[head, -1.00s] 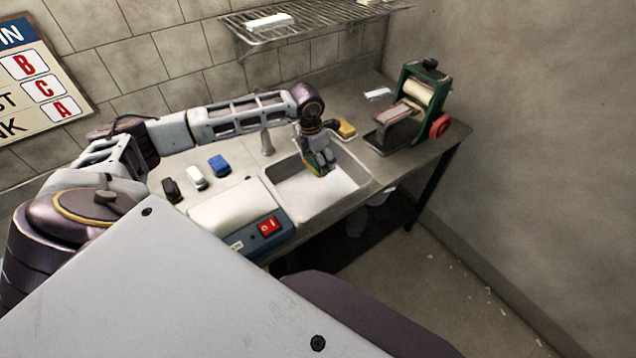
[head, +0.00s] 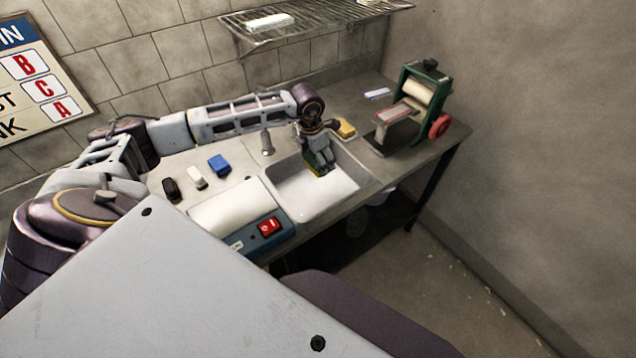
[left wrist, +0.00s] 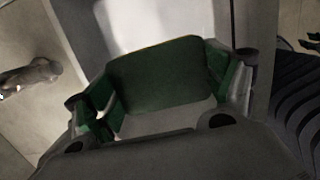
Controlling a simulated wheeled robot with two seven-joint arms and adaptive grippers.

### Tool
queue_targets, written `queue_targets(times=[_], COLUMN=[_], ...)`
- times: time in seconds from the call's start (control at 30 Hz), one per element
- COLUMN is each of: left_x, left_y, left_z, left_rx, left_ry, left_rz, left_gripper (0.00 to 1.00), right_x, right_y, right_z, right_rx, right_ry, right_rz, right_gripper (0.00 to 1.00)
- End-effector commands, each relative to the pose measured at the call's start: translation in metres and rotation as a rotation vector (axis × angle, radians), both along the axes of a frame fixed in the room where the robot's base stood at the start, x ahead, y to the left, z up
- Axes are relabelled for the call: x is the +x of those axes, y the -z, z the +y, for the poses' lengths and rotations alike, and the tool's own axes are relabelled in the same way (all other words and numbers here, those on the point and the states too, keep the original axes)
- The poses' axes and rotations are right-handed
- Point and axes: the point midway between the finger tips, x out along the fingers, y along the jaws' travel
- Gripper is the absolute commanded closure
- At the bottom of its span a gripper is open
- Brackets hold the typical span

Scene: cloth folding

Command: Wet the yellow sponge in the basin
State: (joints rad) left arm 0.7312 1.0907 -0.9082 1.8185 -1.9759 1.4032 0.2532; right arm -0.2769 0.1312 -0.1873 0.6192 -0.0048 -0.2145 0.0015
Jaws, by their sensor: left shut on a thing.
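My left gripper (head: 319,152) reaches over the white basin (head: 338,196) from the back. It is shut on a sponge (head: 317,168) with a green face and yellow along its edge. In the left wrist view the sponge's dark green face (left wrist: 155,78) sits between the two green-padded fingers. The sponge is over or inside the rear part of the basin; I cannot tell whether it touches the bottom or any water. A separate yellow block (head: 346,129) lies on the counter behind the basin. My right gripper is not in view.
A tap (head: 267,141) stands at the basin's back left. Blue (head: 219,165), white (head: 197,178) and dark (head: 172,189) blocks lie left of it. A device with a red switch (head: 268,226) stands in front of them. A green roller machine (head: 418,99) stands right, below a wire shelf (head: 310,27).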

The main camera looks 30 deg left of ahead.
Motion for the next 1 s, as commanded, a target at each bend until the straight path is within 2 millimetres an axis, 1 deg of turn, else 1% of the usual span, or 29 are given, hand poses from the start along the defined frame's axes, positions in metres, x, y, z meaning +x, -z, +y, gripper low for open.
queue_targets(times=[0.47,1.0], left_x=[0.0,0.0], left_y=[-0.001,-0.031], left_z=[0.0,0.0], left_rx=[0.0,0.0], left_ry=[0.0,-0.001], left_rz=[0.0,0.0], left_gripper=[0.35,0.35], right_x=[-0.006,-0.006], right_y=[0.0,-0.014], right_z=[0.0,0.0], right_rx=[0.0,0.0], right_ry=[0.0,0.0], right_rz=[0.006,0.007], right_gripper=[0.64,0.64])
